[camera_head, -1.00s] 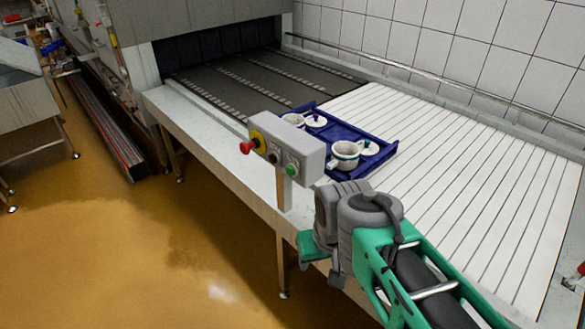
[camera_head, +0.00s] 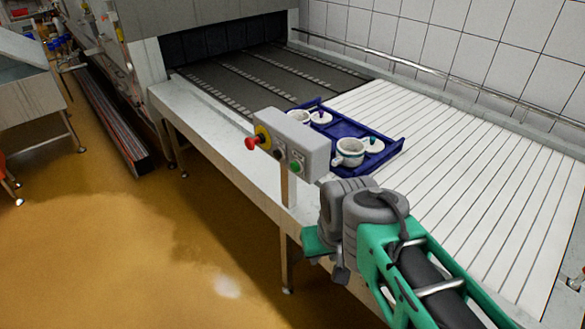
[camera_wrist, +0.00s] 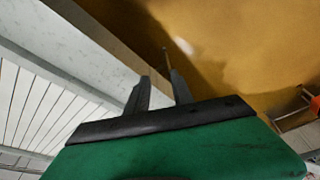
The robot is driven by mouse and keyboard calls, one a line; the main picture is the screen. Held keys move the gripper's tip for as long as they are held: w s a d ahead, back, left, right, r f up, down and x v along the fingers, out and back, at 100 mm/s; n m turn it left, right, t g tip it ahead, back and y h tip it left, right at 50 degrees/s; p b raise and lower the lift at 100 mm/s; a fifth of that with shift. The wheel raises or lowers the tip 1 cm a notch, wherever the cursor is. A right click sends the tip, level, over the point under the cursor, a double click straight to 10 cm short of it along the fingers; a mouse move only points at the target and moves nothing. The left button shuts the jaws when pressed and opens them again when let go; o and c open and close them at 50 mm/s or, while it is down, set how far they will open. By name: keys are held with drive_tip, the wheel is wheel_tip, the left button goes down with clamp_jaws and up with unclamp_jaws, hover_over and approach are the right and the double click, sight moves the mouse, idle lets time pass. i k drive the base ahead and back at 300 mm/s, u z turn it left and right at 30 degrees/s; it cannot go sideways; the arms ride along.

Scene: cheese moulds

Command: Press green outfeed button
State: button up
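The green button (camera_head: 296,166) sits at the right end of a grey control box (camera_head: 306,137) on a post at the conveyor's front edge. A red mushroom button (camera_head: 252,143) on a yellow ring and a small dark button (camera_head: 276,154) are left of it. My gripper (camera_wrist: 159,77) shows in the wrist view with its two dark fingers apart and nothing between them. It points down past the conveyor edge toward the floor. In the head view, my arm's end is low and right of the box, apart from the button; the fingers cannot be made out clearly there.
A blue tray (camera_head: 388,158) with white pots and lids lies on the white slatted conveyor (camera_head: 480,185) behind the box. A dark tunnel opening (camera_head: 215,45) is at the back. The ochre floor (camera_head: 130,250) in front is clear.

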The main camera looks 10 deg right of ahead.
sight(294, 166)
drive_tip(key=z, duration=0.55)
drive_tip(key=k, duration=1.35)
drive_tip(key=z, duration=0.05)
drive_tip(key=i, duration=0.55)
drive_tip(key=u, duration=1.4)
drive_tip(key=i, duration=0.65)
drive_tip(key=u, duration=0.6)
